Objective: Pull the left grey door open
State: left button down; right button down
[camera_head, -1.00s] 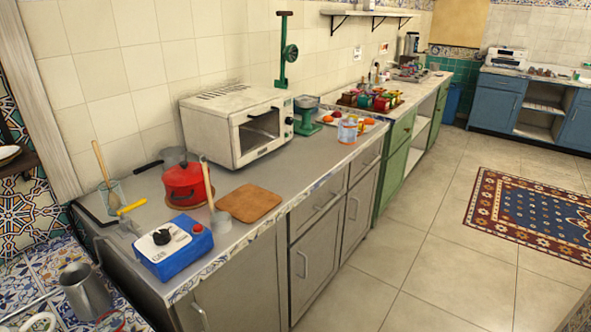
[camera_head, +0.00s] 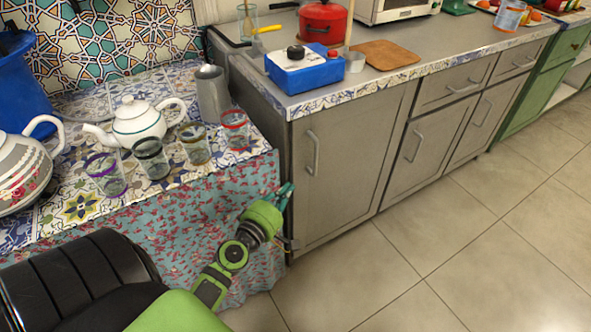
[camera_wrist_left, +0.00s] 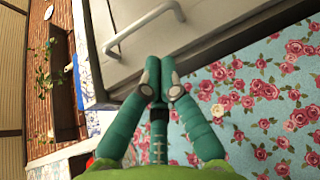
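The left grey door (camera_head: 355,165) is the leftmost front of the grey cabinet and looks shut. Its upright metal handle (camera_head: 313,153) is near the door's left edge. In the left wrist view the handle (camera_wrist_left: 145,30) crosses the top, beyond my fingertips. My left gripper (camera_head: 287,190) is beside the door's left edge, below and left of the handle, and apart from the handle. In the left wrist view the teal fingers of my left gripper (camera_wrist_left: 160,78) come together at the tips with nothing visible between them. My right gripper is not in view.
A table with a flowered cloth (camera_head: 185,230) adjoins the cabinet's left side. It holds a white teapot (camera_head: 138,122), several glasses (camera_head: 195,143) and a metal jug (camera_head: 212,93). A blue box (camera_head: 303,70) stands on the countertop above the door. The tiled floor (camera_head: 470,245) in front is clear.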

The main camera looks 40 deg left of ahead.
aim_at(303, 160)
pick_arm(q)
jog(key=shift+n+t+y, duration=0.3)
jog(key=shift+n+t, duration=0.1)
jog(key=shift+n, duration=0.1)
jog(key=w, duration=0.3)
jog(key=w+a+r, duration=0.1)
jog(key=w, duration=0.2)
jog(key=w+a+r+p, duration=0.1)
jog(key=w, duration=0.2)
jog(key=shift+w+r, duration=0.25)
jog(key=shift+w, duration=0.15)
jog(key=shift+d, duration=0.1)
